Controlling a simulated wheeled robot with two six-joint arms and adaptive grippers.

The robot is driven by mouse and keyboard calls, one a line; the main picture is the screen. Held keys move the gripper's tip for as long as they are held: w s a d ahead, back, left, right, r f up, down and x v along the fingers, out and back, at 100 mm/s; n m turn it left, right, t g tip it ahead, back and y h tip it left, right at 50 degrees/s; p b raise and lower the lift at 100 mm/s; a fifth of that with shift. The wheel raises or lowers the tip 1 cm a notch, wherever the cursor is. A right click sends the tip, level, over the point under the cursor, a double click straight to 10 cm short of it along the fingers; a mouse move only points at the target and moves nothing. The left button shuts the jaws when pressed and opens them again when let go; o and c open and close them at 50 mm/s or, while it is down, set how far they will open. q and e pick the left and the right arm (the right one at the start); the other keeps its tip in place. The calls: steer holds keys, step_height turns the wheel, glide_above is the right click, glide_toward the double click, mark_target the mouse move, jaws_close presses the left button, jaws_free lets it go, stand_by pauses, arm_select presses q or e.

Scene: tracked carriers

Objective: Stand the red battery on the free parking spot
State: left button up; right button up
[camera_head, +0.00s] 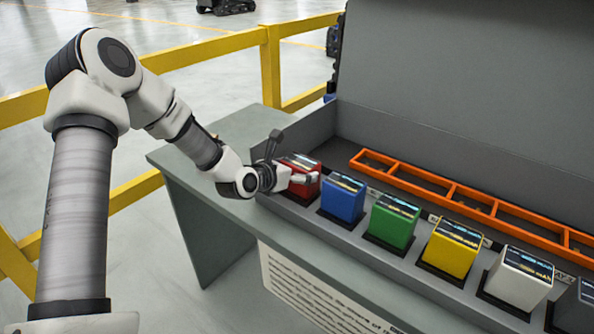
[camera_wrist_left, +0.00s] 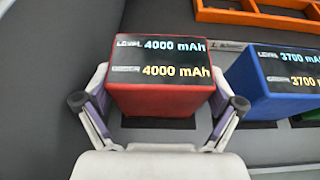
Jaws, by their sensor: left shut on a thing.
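The red battery (camera_head: 307,188) stands upright at the left end of a row of batteries in the grey tray. In the left wrist view the red battery (camera_wrist_left: 160,96) shows a dark top display reading 4000 mAh, with a dark pad (camera_wrist_left: 160,122) under or just in front of it. My left gripper (camera_head: 296,178) is shut on it. In the wrist view the gripper (camera_wrist_left: 160,108) has one finger on each side of the battery. Whether the battery touches the pad is hard to tell. No clearly empty parking spot shows. My right gripper is not in view.
Blue (camera_head: 343,199), green (camera_head: 392,223), yellow (camera_head: 452,249) and white (camera_head: 519,277) batteries stand on dark pads to the right. An orange divided frame (camera_head: 448,187) lies behind them. A tall grey panel (camera_head: 460,75) closes the back. Yellow railing (camera_head: 205,50) stands behind my left arm.

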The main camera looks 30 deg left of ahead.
arm_select(q)
steer(key=shift+s+r, duration=0.1)
steer(key=shift+r, duration=0.05)
steer(key=o, duration=1.5)
steer(key=shift+d+f, duration=0.1)
steer(key=shift+f, duration=0.1)
steer(key=shift+c, duration=0.2)
steer(key=shift+r, duration=0.2)
steer(key=d+p+v, duration=0.1)
steer(key=p+v, duration=0.4)
steer(key=v, duration=0.7)
steer(key=shift+a+p, duration=0.4)
steer(key=shift+a, duration=0.05)
